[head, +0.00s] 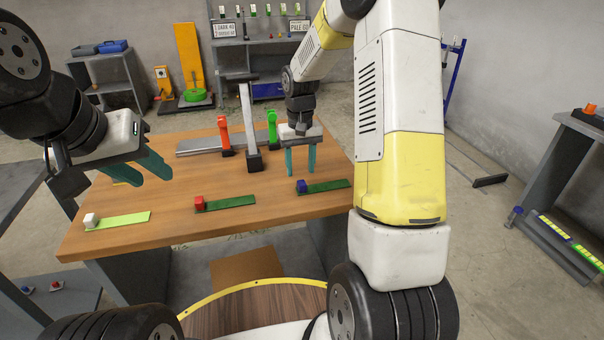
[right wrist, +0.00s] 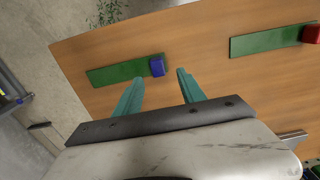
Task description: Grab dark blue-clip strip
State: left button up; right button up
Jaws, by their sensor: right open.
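The dark blue-clip strip (head: 328,186) is a flat green strip with a dark blue block (head: 301,186) at its left end. It lies on the wooden table near the front edge, at the right. In the right wrist view the strip (right wrist: 115,73) and its blue block (right wrist: 157,66) lie beyond the fingertips. My right gripper (head: 299,172) is open and empty, pointing down above the table behind the strip; it also shows in the right wrist view (right wrist: 160,82). My left gripper (head: 152,176) hangs above the left of the table, its teal fingers apart, with nothing seen between them.
A green strip with a red block (head: 225,203) lies at mid-table, and a lime strip with a white block (head: 118,221) at the left. A grey stand (head: 249,125) with red (head: 224,134) and green (head: 272,128) handled tools beside it stands behind.

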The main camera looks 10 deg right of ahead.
aim_at(302, 182)
jog(key=f, duration=0.5)
jog(key=shift+s+d, duration=0.15)
jog(key=shift+s, duration=0.1)
grip_shut()
